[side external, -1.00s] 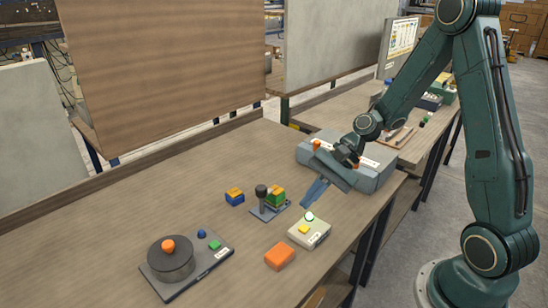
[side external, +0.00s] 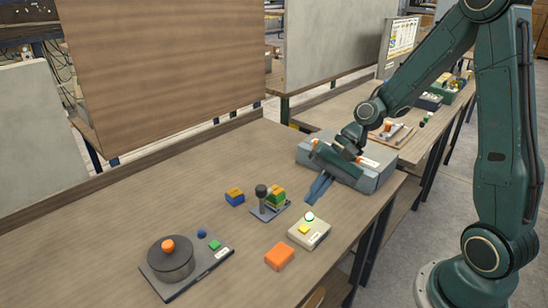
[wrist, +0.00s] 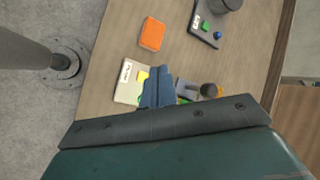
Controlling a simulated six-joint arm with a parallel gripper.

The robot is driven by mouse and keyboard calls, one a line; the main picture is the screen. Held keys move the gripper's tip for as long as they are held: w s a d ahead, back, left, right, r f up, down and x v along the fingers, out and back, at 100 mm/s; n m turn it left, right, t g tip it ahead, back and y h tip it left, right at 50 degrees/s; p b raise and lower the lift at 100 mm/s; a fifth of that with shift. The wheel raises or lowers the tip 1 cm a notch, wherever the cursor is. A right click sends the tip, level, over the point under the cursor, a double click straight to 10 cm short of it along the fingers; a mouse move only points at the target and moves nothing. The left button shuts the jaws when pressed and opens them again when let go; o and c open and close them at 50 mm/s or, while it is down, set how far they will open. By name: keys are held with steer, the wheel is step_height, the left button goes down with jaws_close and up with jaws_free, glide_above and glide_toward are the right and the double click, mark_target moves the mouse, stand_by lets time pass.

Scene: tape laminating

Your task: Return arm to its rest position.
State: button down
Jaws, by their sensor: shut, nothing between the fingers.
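My gripper (side external: 318,188) is a pair of blue fingers, closed together with nothing between them. In the side external view it hangs in the air above the bench, in front of the grey box (side external: 372,177). The white button box (side external: 316,237), with a yellow button, stands below it and nearer the camera. In the wrist view the shut fingers (wrist: 157,90) point up the picture and overlap the white box (wrist: 127,95), hiding part of it.
An orange block (side external: 279,256) and a round dark device with an orange knob (side external: 168,246) sit on the bench (side external: 120,213). A lever fixture (side external: 264,211) and a blue-and-orange block (side external: 235,197) stand behind. Bare bench lies at left.

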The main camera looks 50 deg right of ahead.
steer(key=s+d+r+n+t+h, duration=0.2)
steer(key=s+r+n+t+h, duration=0.1)
steer(key=s+r+n+h, duration=0.4)
steer(key=shift+s+r+n, duration=1.7)
steer(key=shift+s+r, duration=2.15)
steer(key=shift+s, duration=0.6)
